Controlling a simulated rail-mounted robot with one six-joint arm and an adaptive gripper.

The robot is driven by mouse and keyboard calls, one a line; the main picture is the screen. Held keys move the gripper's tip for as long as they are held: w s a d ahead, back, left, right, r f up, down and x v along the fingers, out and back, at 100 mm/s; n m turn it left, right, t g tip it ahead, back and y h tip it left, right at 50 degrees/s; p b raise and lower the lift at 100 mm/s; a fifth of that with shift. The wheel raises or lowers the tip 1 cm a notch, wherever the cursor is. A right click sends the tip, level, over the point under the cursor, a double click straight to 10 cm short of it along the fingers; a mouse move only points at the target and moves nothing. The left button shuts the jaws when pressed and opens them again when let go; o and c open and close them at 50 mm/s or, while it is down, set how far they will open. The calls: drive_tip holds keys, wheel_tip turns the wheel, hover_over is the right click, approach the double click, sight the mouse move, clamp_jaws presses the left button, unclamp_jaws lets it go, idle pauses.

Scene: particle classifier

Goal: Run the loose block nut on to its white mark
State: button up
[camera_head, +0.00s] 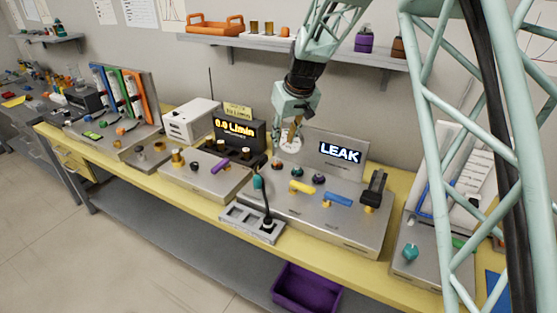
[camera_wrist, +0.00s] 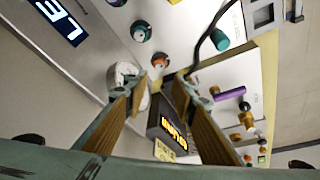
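I cannot tell for sure which part is the loose block nut, and I can make out no white mark at this size. Brass fittings (camera_head: 177,157) stand on the left steel block (camera_head: 205,190); in the wrist view, brass parts (camera_wrist: 246,118) lie beyond the right finger. My gripper (camera_head: 292,134) hangs over the back of the bench, in front of a white round gauge (camera_head: 291,146). In the wrist view its two fingers (camera_wrist: 166,84) are apart with nothing held between them. An orange-red knob (camera_wrist: 160,61) shows just beyond the fingertips.
A LEAK display (camera_head: 339,152) stands behind the right steel block, which carries yellow (camera_head: 302,187) and blue (camera_head: 338,199) handles. A lit flow display (camera_head: 236,130) is left of the gripper. A grey socket tray (camera_head: 250,224) lies in front. A shelf (camera_head: 330,50) runs above.

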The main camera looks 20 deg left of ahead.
sight(278, 160)
drive_tip(key=shift+f, duration=0.1)
drive_tip(key=shift+b+x, duration=1.3)
drive_tip(key=shift+x, duration=5.5)
drive_tip(key=c, duration=0.6)
